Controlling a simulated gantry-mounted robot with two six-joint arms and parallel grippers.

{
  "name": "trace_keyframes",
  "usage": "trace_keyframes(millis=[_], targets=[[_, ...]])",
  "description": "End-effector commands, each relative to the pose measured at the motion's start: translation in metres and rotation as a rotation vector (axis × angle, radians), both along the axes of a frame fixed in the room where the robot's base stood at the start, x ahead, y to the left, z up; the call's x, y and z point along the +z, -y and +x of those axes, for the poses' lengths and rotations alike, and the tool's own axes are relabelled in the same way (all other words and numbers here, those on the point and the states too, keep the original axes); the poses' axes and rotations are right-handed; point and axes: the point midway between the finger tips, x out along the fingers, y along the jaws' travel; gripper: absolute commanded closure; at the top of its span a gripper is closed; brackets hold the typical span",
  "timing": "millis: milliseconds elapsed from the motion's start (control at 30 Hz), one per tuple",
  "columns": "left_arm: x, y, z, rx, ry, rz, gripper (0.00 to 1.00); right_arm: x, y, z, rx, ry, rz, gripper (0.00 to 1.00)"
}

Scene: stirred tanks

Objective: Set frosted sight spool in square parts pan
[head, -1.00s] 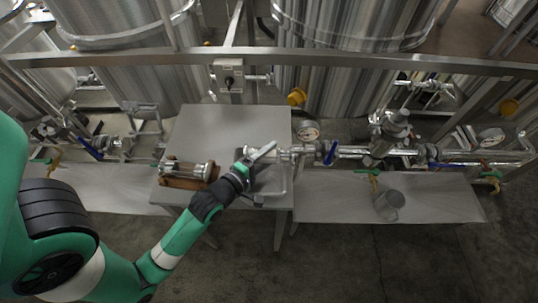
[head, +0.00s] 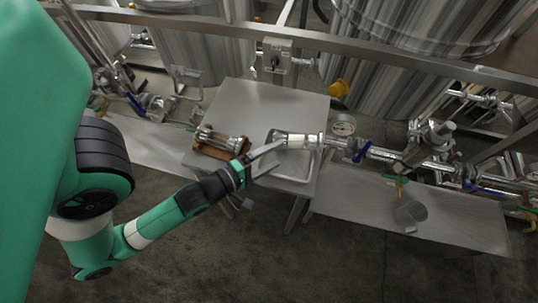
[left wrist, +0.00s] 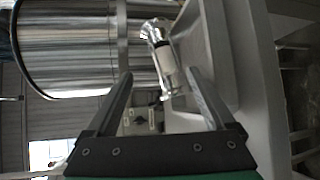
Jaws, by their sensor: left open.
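The frosted sight spool (head: 297,141) is a whitish cylinder with metal ends at the left end of the horizontal pipe line. It also shows in the left wrist view (left wrist: 167,64), ahead and between the fingers. My left gripper (head: 280,155) is open, its fingers pointing at the spool from the lower left; I cannot tell whether they touch it. The fingers (left wrist: 160,73) also show in the left wrist view. The square parts pan (head: 292,180) is a shallow metal pan on the table below the spool, partly hidden by my gripper. My right gripper is not in view.
A clear spool (head: 218,139) lies on a wooden cradle (head: 214,152) at the left of the metal table (head: 250,100). A pressure gauge (head: 343,125) and blue-handled valve (head: 361,151) are on the pipe line. A grey cup (head: 410,212) stands on the right bench.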

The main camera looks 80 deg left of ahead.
Motion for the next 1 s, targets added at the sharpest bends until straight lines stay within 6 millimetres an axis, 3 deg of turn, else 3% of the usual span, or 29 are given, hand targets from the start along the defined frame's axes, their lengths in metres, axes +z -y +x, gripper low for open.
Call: trace_keyframes(millis=[133,500,667,767,867,1000], targets=[[0.002,0.006,-0.012,-0.001,0.000,0.001,0.12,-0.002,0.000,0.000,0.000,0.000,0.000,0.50],[0.003,0.007,-0.013,-0.001,0.001,0.000,0.12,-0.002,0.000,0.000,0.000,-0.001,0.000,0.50],[0.015,0.005,0.003,-0.025,0.015,0.061,0.12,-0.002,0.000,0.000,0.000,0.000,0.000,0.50],[0.047,0.004,0.041,-0.081,0.045,0.217,0.12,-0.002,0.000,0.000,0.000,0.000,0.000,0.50],[0.107,0.011,0.096,-0.145,0.097,0.479,0.12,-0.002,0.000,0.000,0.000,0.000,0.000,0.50],[0.216,0.040,0.156,-0.179,0.180,0.879,0.12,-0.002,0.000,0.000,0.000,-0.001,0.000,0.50]])
